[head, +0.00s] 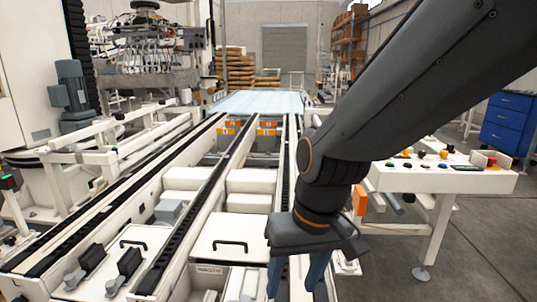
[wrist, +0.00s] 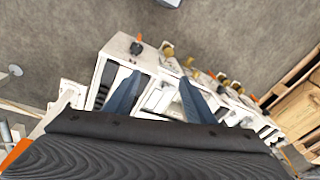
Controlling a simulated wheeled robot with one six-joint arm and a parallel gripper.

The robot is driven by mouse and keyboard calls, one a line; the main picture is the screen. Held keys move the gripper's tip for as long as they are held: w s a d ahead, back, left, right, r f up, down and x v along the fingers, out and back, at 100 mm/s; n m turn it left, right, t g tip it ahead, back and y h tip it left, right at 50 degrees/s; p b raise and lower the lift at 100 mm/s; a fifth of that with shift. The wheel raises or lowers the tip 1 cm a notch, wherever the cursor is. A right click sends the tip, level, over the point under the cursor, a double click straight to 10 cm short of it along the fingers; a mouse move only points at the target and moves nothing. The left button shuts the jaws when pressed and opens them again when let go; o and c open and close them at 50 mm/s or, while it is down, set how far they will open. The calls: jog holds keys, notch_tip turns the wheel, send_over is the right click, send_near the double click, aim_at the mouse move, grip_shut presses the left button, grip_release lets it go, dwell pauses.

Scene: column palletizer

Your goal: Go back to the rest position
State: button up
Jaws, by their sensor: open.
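My gripper (head: 296,278) hangs at the end of my dark arm in the head view, in front of the conveyor, right of the middle. Its blue fingers point down and are cut off by the bottom edge. In the wrist view my gripper (wrist: 155,92) shows two blue fingers spread apart with nothing between them. Behind the fingers there is a white control panel (wrist: 118,48) with several knobs and buttons. The same kind of panel (head: 440,178) stands right of my arm in the head view.
A conveyor with dark rails (head: 205,182) and white covers (head: 232,236) runs away from me. Orange-marked grey boxes (head: 228,140) sit between its rails. A blue cabinet (head: 507,123) stands at the right. Grey floor (head: 470,255) is open at the lower right. Wooden boards (wrist: 297,112) show in the wrist view.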

jog(key=s+d+r+m+h+p, duration=0.1)
jog(key=s+d+r+p, duration=0.1)
jog(key=d+r+p, duration=0.4)
jog(key=s+d+r+m+g+p, duration=0.1)
jog(key=s+d+r+m+p, duration=0.1)
jog(key=d+r+p, duration=0.3)
jog(key=d+p, duration=0.4)
jog(key=p, duration=0.3)
jog(key=shift+s+r+h+p, duration=0.35)
jog(key=shift+s+h, duration=0.05)
